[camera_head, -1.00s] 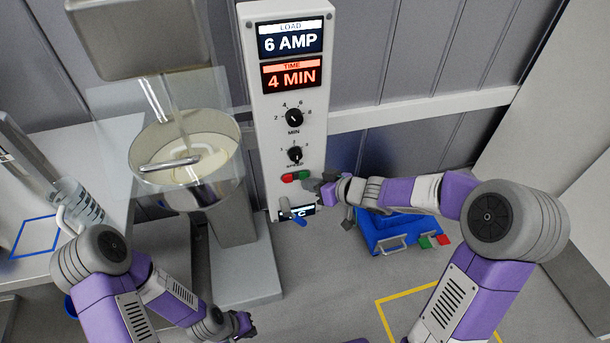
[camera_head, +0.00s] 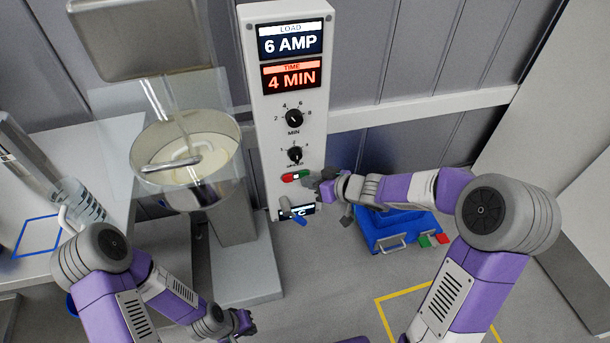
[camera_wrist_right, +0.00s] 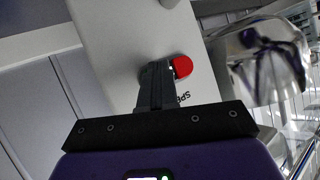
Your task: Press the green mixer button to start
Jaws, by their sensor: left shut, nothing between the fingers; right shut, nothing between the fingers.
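The button unit (camera_head: 293,177) sits low on the grey control panel (camera_head: 262,130), with a red part on its left and green beside it. My right gripper (camera_head: 315,184) is shut and empty, its tips at the panel face just right of the buttons; contact is hard to tell. In the right wrist view the shut fingers (camera_wrist_right: 154,85) point at the panel beside the red button (camera_wrist_right: 182,66); the green button is hidden there. My left gripper (camera_head: 245,322) is shut and empty, low near the mixer base.
The mixer bowl (camera_head: 150,190) with pale dough stands left of the panel behind a clear guard. A blue handle (camera_head: 292,215) juts below the buttons. A blue crate (camera_head: 378,236) lies below my right forearm. A table (camera_head: 95,150) with a clear jug stands left.

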